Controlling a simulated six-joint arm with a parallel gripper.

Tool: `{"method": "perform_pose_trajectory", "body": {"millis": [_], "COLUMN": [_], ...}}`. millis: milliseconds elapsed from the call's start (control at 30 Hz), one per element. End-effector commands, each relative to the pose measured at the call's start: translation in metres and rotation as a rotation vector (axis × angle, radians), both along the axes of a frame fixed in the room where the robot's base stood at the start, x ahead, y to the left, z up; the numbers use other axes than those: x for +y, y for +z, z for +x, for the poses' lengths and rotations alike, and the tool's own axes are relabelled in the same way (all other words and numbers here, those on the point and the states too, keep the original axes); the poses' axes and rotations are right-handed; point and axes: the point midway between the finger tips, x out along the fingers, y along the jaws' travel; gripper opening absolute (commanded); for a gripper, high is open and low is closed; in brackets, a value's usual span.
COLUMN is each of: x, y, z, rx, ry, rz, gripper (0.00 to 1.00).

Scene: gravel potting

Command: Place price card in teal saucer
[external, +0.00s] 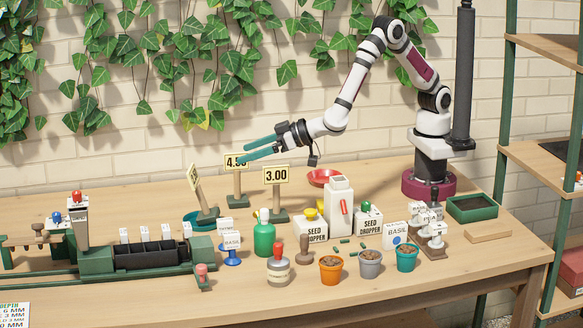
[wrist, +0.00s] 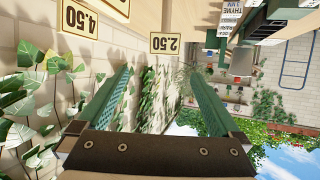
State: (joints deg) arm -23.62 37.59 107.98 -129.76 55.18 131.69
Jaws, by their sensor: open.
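Three price cards on posts with dark bases stand on the table in the external view. The 4.50 card (external: 232,163) is partly covered by my lower finger, and it also shows in the wrist view (wrist: 92,14). The 3.00 card (external: 276,176) stands to its right. A tilted card (external: 193,178) leans at the left; the wrist view shows a 2.50 card (wrist: 165,43) beyond my fingers. My gripper (external: 241,149) is open and empty, pointing left at card height.
A green bottle (external: 264,238), white seed droppers (external: 313,229), a red dish (external: 322,177) and small pots (external: 331,268) crowd the table's middle. A dark planter machine (external: 150,253) fills the left. The back of the table has free room.

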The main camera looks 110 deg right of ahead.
Motion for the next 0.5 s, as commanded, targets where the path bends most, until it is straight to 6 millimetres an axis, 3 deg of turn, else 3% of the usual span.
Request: {"method": "perform_pose_trajectory", "body": {"millis": [167, 267, 300, 367, 400, 467, 500], "x": [-0.006, -0.060, -0.094, -0.142, -0.162, -0.167, -0.156], "y": [0.006, 0.034, 0.048, 0.062, 0.063, 0.057, 0.050], "z": [-0.005, -0.036, -0.066, -0.131, -0.184, -0.263, -0.308], "rx": [0.005, 0.069, 0.139, 0.311, 0.460, 0.694, 0.830], "ry": [-0.019, -0.170, -0.270, -0.422, -0.494, -0.528, -0.495], "rz": [-0.007, -0.054, -0.074, -0.075, -0.040, 0.070, 0.166], "gripper": [1.00, 1.00, 1.00, 1.00, 1.00, 1.00, 1.00]}}
